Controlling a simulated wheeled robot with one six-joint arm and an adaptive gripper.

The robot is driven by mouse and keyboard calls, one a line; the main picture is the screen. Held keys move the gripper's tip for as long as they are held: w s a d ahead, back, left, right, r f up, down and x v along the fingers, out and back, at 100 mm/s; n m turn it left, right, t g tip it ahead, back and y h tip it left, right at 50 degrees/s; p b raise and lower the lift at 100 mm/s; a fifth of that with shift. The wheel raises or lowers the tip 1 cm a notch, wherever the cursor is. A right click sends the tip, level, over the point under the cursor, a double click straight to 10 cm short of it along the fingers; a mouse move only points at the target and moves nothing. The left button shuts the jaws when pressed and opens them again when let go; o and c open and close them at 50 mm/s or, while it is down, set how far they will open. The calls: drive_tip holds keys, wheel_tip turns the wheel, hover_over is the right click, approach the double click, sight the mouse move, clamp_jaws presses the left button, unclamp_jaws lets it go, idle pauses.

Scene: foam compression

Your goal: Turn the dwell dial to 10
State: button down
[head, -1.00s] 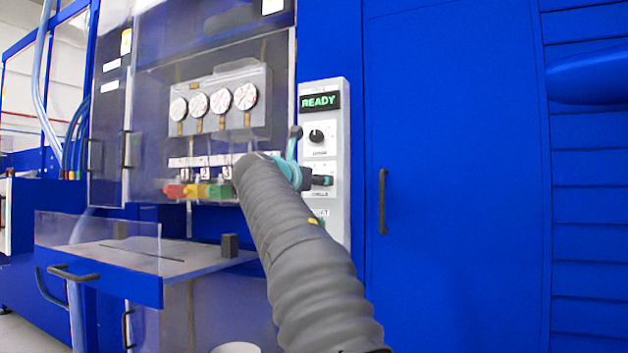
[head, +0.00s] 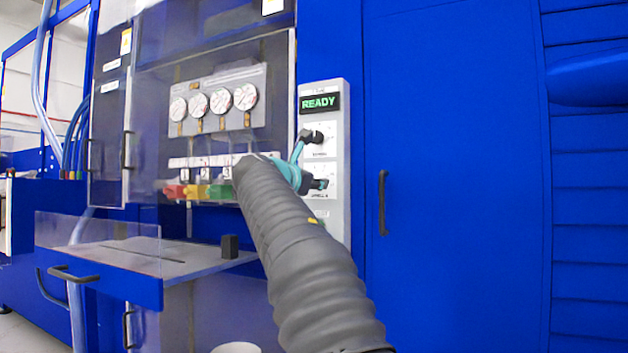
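A light-grey control panel (head: 341,200) carries two dials, one above the other. The upper dial (head: 318,136) is a black knob on a white plate. The lower plate (head: 320,169) has a small blurred label that looks like dwell. Its knob is mostly hidden by my gripper, and its setting cannot be read. My teal gripper (head: 311,160) is open, with one dark fingertip beside the upper dial and the other in front of the lower dial. Nothing shows between the fingers. Whether either finger touches a knob cannot be told.
A green READY display (head: 319,102) tops the panel. Left are several round gauges (head: 221,101) and red, yellow and green blocks (head: 193,191) behind clear guarding. A drawer-like tray (head: 110,272) juts out at lower left. A blue door with a black handle (head: 383,203) stands right.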

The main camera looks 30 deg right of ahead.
drive_tip(key=m+b, duration=0.3)
drive_tip(key=m, duration=2)
drive_tip(key=shift+r+m, duration=0.15)
drive_tip(key=shift+m, duration=0.25)
drive_tip(key=c, duration=0.8)
unclamp_jaws()
drive_tip(key=shift+o, duration=0.2)
